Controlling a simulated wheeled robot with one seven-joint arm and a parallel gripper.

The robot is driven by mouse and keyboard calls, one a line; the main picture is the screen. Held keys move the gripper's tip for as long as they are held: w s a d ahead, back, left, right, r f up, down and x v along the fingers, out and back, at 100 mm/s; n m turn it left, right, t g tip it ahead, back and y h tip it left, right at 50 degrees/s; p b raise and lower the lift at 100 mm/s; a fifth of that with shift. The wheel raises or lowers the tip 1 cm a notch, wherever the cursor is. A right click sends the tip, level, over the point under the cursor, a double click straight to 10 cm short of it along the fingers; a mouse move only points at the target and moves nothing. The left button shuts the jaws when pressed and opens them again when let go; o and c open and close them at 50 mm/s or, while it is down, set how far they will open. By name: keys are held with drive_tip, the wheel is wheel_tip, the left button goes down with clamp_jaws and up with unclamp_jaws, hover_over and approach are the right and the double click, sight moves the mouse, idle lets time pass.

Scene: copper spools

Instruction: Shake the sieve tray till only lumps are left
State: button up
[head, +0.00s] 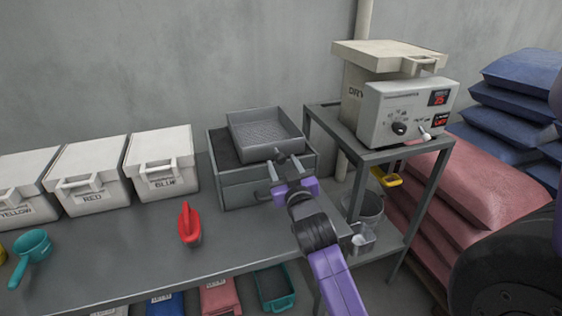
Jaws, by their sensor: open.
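The sieve tray (262,149) is a grey, square, shallow tray with a perforated floor. It sits tilted a little on top of a dark grey open box (240,190) on the bench. The tray looks empty from here; I cannot make out any powder or lumps in it. My gripper (285,157), on a purple and black arm, is open at the tray's near edge, in front of the box. The picture does not show clearly whether its fingers touch the tray.
White lidded bins (160,165) line the bench's back left. A red scoop (189,225) and a teal scoop (32,250) lie in front of them. A dryer unit (405,113) stands on a metal stand at right, near stacked sacks (490,180). The bench's front middle is clear.

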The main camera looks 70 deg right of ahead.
sight(282, 162)
drive_tip(key=v, duration=0.4)
drive_tip(key=shift+s+a, duration=0.2)
drive_tip(key=shift+a, duration=0.1)
drive_tip(key=shift+p+x, duration=3.9)
drive_tip(key=shift+p, duration=1.1)
drive_tip(key=shift+f, duration=0.1)
